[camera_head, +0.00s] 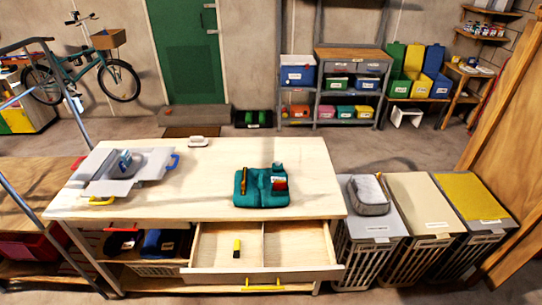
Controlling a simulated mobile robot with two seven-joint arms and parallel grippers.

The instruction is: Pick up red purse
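No thing is clearly a red purse. A black and red item (122,241), possibly a bag, lies on the shelf under the worktable at the left, half in shadow. A small red item (280,184) sits in the right part of a teal soft caddy (254,199) on the tabletop. I cannot tell whether either is the purse. Neither of my grippers shows in the head view.
The pale wooden worktable (222,163) has an open drawer (220,247) at its front. A grey tray (95,180) is on the tabletop. A dark blue item (162,242) is on the shelf. Lidded hampers (425,200) stand at the right.

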